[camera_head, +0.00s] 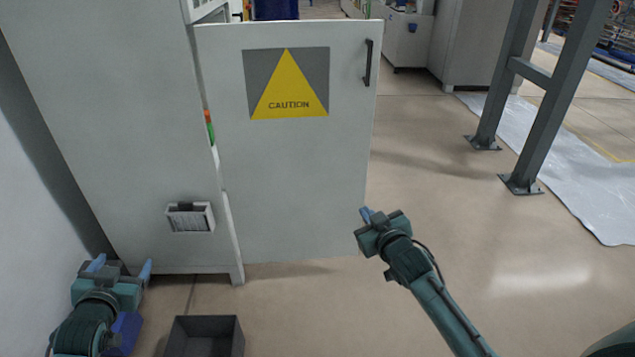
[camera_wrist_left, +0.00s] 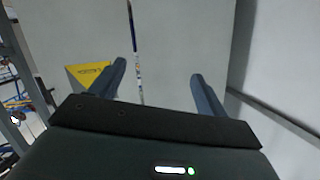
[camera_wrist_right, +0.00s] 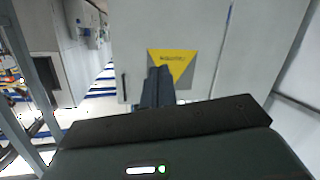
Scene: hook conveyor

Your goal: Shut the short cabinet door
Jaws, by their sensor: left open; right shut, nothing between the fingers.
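The short cabinet door (camera_head: 290,170) is white and stands open, swung out to the right of the cabinet (camera_head: 115,120). It bears a yellow caution triangle (camera_head: 288,90) and a dark handle (camera_head: 368,62) near its right upper edge. My right gripper (camera_head: 366,213) is shut and empty, in front of the door's lower right edge; I cannot tell if it touches. The door also shows in the right wrist view (camera_wrist_right: 135,50), behind the shut fingers. My left gripper (camera_head: 118,268) is open and empty, low before the cabinet front. The left wrist view shows its spread fingers (camera_wrist_left: 160,85).
A dark open bin (camera_head: 205,338) stands on the floor below the cabinet. A small vent box (camera_head: 190,217) juts from the cabinet front. Grey steel posts (camera_head: 520,90) stand at the right. The floor (camera_head: 470,220) between door and posts is clear.

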